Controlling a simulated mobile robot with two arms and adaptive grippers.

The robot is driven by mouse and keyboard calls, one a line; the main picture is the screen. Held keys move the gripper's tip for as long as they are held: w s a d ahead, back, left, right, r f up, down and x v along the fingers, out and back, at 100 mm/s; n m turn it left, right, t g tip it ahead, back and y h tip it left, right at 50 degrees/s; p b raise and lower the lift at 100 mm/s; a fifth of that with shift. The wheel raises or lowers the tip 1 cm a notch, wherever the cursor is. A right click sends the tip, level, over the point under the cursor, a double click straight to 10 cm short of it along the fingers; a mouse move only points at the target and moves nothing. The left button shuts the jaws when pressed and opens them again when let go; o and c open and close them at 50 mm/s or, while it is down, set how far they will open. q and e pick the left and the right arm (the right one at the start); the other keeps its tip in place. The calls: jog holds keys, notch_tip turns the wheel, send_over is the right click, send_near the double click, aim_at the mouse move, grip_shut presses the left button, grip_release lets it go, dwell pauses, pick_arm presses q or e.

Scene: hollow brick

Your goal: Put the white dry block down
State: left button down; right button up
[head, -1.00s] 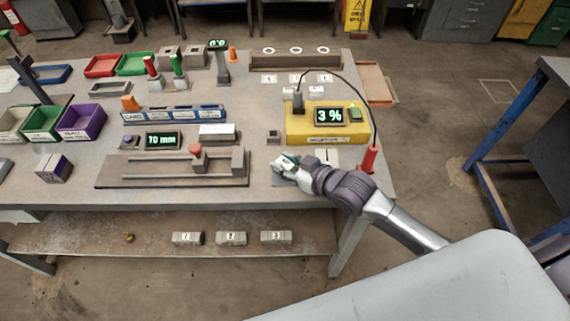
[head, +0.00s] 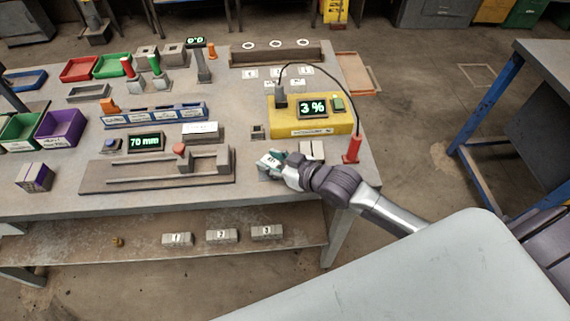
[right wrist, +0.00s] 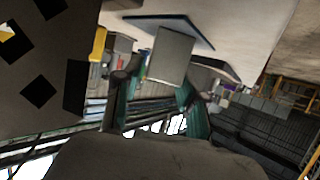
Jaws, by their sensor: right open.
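The white block (head: 268,160) is at my right gripper's fingertips in the head view, over a grey pad (head: 266,175) near the table's front edge. My right gripper (head: 276,160) reaches in from the right. In the right wrist view a plain pale grey face of the block (right wrist: 171,55) shows between the teal fingers (right wrist: 155,100), which stand apart. A dark-edged plate (right wrist: 150,21) shows behind the block there. The gripper partly hides the pad in the head view, and I cannot tell how firmly the block rests on it. My left gripper is out of view.
A yellow meter (head: 310,129) reading 3 % stands behind the gripper, with a cabled probe (head: 281,98). A pale slotted piece (head: 312,151) and a red holder (head: 352,149) are close to my wrist. A slide fixture (head: 130,180) lies to the left.

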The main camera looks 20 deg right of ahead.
jog(key=v, duration=1)
jog(key=shift+s+f+b, duration=0.1)
jog(key=shift+b, duration=0.25)
jog(key=shift+v, duration=0.75)
